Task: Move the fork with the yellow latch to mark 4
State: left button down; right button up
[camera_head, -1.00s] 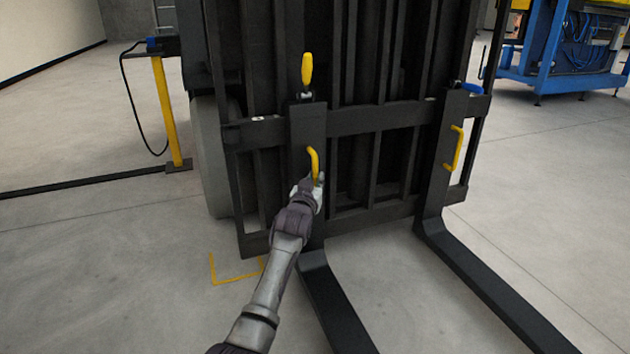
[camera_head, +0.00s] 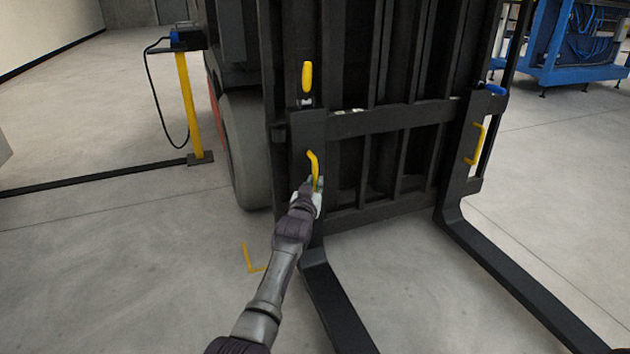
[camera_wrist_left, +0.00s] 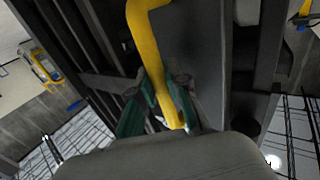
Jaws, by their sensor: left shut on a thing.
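The fork with the yellow latch (camera_head: 307,77) is the left fork (camera_head: 309,140), hanging near the left end of the dark carriage (camera_head: 390,119). Its latch stands upright. My left gripper (camera_head: 317,185) is shut on the lower part of this fork's yellow handle (camera_head: 312,164). In the left wrist view the teal fingers (camera_wrist_left: 160,112) lie on both sides of the yellow handle (camera_wrist_left: 148,45). Small white marks (camera_head: 346,110) show on the upper bar right of the fork; their numbers are too small to read.
The right fork (camera_head: 462,160) has a blue latch (camera_head: 495,89) and a yellow handle (camera_head: 476,145). A yellow post (camera_head: 188,105) with a cable stands left of the forklift's wheel (camera_head: 245,150). A blue frame (camera_head: 565,55) stands at the back right. Yellow floor tape (camera_head: 248,258) lies left of the fork.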

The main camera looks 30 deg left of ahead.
pick_arm(q)
jog(key=shift+a+r, duration=0.2)
jog(key=shift+a, duration=0.3)
jog(key=c, duration=1.5)
grip_release()
jog(key=o, duration=0.4)
jog(key=shift+a+f, duration=0.1)
jog(key=shift+c, duration=0.2)
jog(key=shift+d, duration=0.2)
jog(key=v, duration=1.2)
jog(key=shift+f, duration=0.1)
